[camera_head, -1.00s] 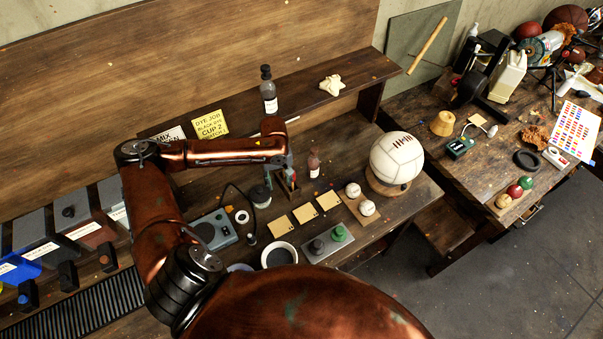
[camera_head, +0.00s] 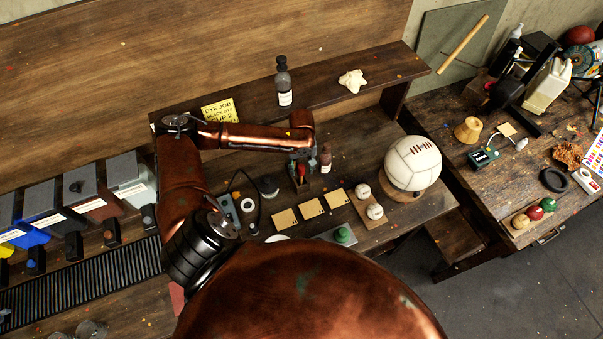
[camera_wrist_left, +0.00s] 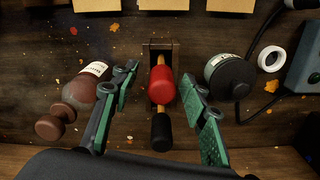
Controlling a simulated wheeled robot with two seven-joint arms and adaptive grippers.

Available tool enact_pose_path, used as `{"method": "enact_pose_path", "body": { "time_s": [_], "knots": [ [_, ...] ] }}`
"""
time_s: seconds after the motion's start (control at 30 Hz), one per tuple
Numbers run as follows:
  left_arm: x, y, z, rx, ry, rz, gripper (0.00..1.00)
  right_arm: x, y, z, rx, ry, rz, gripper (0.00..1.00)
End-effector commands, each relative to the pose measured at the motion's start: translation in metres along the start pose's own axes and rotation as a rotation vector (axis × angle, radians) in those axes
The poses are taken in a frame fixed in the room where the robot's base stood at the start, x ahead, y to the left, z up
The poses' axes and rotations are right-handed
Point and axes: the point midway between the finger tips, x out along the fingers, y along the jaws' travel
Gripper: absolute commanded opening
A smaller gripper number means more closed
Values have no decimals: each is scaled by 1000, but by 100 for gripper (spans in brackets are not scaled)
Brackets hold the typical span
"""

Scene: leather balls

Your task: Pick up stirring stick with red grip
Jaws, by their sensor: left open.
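The stirring stick with red grip (camera_wrist_left: 162,84) stands in a small wooden holder (camera_wrist_left: 160,46). My left gripper (camera_wrist_left: 160,75) is open, with one finger on each side of the red grip. Gaps show between the fingers and the grip. My right gripper is not in view.
A brown bottle (camera_wrist_left: 86,90) stands close to the left finger in the wrist view. A dark-lidded jar (camera_wrist_left: 230,75) is close to the right finger. A white ring (camera_wrist_left: 271,59) and grey device (camera_wrist_left: 306,65) lie beyond. A shelf (camera_head: 350,90) runs behind.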

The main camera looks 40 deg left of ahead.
Motion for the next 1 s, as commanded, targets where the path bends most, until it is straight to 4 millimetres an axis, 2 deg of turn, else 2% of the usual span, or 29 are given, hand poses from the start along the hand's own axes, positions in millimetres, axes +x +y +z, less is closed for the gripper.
{"method": "enact_pose_path", "body": {
  "time_s": [0.2, 0.43, 1.0],
  "knots": [
    [22, -2, 0, -2, 0, -2, 41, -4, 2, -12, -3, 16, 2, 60],
    [23, -3, 0, -3, 0, -1, 41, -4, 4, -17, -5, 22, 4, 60],
    [23, -4, 0, -4, 1, -1, 3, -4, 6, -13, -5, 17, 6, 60]
  ]
}}
